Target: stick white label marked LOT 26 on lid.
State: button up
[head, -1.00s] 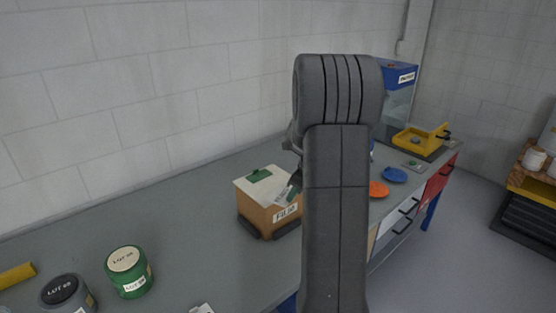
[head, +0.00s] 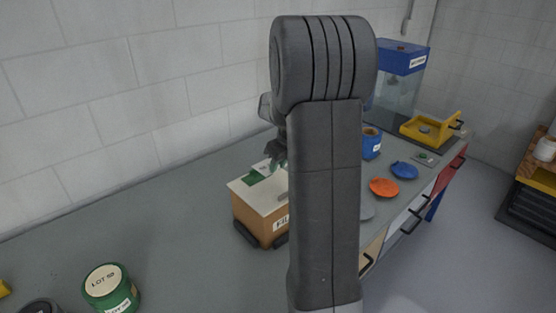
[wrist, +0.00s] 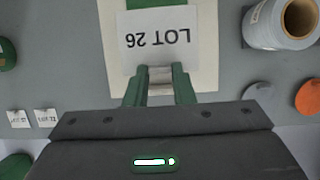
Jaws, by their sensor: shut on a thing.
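My gripper (wrist: 160,76) is shut on the white label marked LOT 26 (wrist: 158,38), whose lettering reads upside down in the wrist view. In the head view my gripper (head: 276,156) is over the brown box (head: 253,215), partly hidden by my arm, and the label (head: 262,167) shows as a small white patch. In the wrist view the label covers part of the cream lid (wrist: 207,60). I cannot tell whether the label touches it.
A green jar (head: 110,290) stands at the front left. An orange disc (head: 384,187), a blue disc (head: 404,170) and a blue container (head: 371,143) are right of my arm. Two small labels (wrist: 18,118) (wrist: 45,117) lie left.

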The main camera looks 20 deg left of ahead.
jog(key=b, duration=0.5)
send_over(276, 191)
jog(key=d, duration=0.1)
jog(key=f, duration=0.6)
jog(key=shift+s+d, duration=0.1)
jog(key=shift+s, duration=0.3)
jog(key=shift+f, duration=1.15)
jog(key=shift+p, duration=0.3)
jog(key=shift+f, duration=0.3)
dwell(0.5)
jog(key=o, duration=1.6)
jog(key=shift+r, duration=0.2)
